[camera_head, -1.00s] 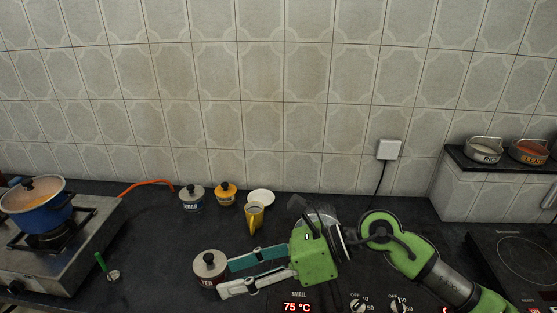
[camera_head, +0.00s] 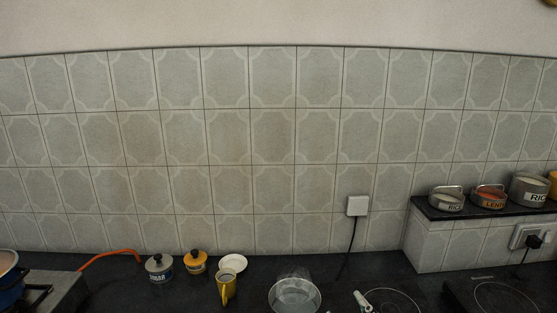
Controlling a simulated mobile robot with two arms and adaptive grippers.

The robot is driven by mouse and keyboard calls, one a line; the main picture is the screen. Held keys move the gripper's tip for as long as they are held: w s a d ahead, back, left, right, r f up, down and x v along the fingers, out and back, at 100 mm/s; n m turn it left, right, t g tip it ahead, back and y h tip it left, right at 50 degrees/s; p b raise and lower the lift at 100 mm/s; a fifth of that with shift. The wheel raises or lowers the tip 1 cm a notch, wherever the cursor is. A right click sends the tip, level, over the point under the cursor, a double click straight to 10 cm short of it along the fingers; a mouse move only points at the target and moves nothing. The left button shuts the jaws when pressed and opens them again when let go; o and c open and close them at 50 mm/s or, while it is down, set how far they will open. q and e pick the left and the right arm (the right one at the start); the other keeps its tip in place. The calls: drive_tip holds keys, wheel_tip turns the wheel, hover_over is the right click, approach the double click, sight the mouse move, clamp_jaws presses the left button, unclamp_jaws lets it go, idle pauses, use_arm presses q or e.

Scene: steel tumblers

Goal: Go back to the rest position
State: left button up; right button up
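Most of my arms are out of the head view. A small pale piece at the bottom edge, right of the steel vessel, looks like one fingertip of my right gripper (camera_head: 363,302). Its other finger is not seen, so its opening cannot be told. My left gripper is not in view. No tumbler is clearly seen in either gripper. A round steel vessel (camera_head: 295,296) stands on the dark counter (camera_head: 190,290) at the bottom centre.
A sugar tin (camera_head: 159,270), a yellow-lidded tin (camera_head: 196,264), a white dish (camera_head: 233,264) and a yellow cup (camera_head: 226,287) stand left of the vessel. A blue pot (camera_head: 9,285) is far left.

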drive_tip(key=s+d+f+m+g+h, duration=0.1)
drive_tip(key=s+d+f+m+g, duration=0.15)
drive_tip(key=s+f, duration=0.4)
drive_tip(key=s+d+f+m+g+h, duration=0.1)
drive_tip(key=s+d+f+m+g, duration=0.15)
drive_tip(key=s+f+g, duration=0.4)
drive_tip(key=s+d+f+m+g+y, duration=0.1)
drive_tip(key=s+f+g, duration=0.1)
drive_tip(key=s+f, duration=0.3)
drive_tip(key=s+f+m+g, duration=0.1)
drive_tip(key=s+f, duration=0.1)
drive_tip(key=s, duration=0.6)
wheel_tip(320, 180, down, 28)
drive_tip(key=s+g, duration=0.2)
drive_tip(key=s+d+f+g+b, duration=0.1)
drive_tip(key=s+d+f, duration=0.2)
drive_tip(key=s+f, duration=1.3)
drive_tip(key=shift+s+n, duration=0.4)
drive_tip(key=shift+s, duration=0.15)
